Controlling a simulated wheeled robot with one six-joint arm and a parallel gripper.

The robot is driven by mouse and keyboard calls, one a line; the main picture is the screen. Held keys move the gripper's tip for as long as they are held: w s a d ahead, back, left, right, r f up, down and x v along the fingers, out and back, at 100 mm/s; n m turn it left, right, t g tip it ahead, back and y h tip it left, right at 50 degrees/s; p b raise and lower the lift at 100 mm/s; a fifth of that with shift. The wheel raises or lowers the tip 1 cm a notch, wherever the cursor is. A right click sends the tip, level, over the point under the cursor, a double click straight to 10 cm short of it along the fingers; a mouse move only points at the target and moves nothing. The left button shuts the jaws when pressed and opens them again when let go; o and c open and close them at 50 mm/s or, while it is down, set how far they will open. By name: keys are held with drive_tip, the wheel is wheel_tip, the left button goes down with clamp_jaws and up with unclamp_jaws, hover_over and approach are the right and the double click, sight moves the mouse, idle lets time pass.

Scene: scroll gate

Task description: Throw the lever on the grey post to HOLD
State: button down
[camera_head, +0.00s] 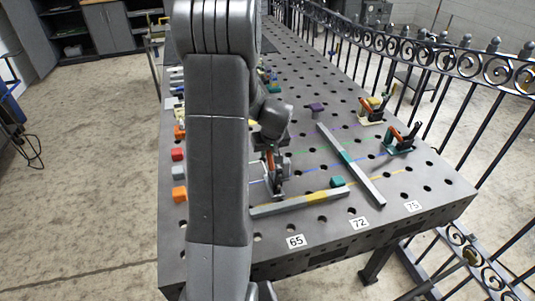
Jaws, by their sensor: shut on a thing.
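The grey post (277,188) stands on the dark perforated table, near the table's front and just right of my arm. Its lever, with a red-orange part (271,161), rises from it. My gripper (270,152) is over this post, pointing down, shut on the lever's upper part. My gripper and wrist hide the lever's top, and the fingers are too small to see clearly. No HOLD marking can be read.
Two similar levers stand right, on a teal base (399,150) and a yellowish base (370,117). Grey bars (352,168) and (300,203), a green block (337,182) and a purple piece (316,108) lie nearby. Coloured blocks (178,154) line the left edge. A black railing (440,55) runs behind right.

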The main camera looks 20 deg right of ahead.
sight(269, 152)
drive_tip(key=shift+f+b, duration=0.15)
drive_tip(key=shift+b, duration=0.35)
drive_tip(key=t+b, duration=0.1)
drive_tip(key=b, duration=0.4)
drive_tip(key=s+r+t+b, duration=0.1)
drive_tip(key=b, duration=0.4)
drive_tip(key=s+t+b, duration=0.1)
drive_tip(key=t+b, duration=0.1)
drive_tip(key=b, duration=0.3)
drive_tip(key=shift+s+r, duration=0.25)
drive_tip(key=s+t+b, duration=0.1)
drive_tip(key=b, duration=0.3)
drive_tip(key=shift+a+r+b, duration=0.1)
drive_tip(key=shift+r+b, duration=0.3)
drive_tip(key=shift+r+t, duration=0.1)
drive_tip(key=shift+t, duration=0.2)
drive_tip(key=shift+s+r+b, duration=0.1)
drive_tip(key=shift+r+b, duration=0.05)
drive_tip(key=shift+b, duration=0.35)
drive_tip(key=c, duration=1.4)
unclamp_jaws()
drive_tip(key=shift+o, duration=0.2)
drive_tip(key=shift+r, duration=0.1)
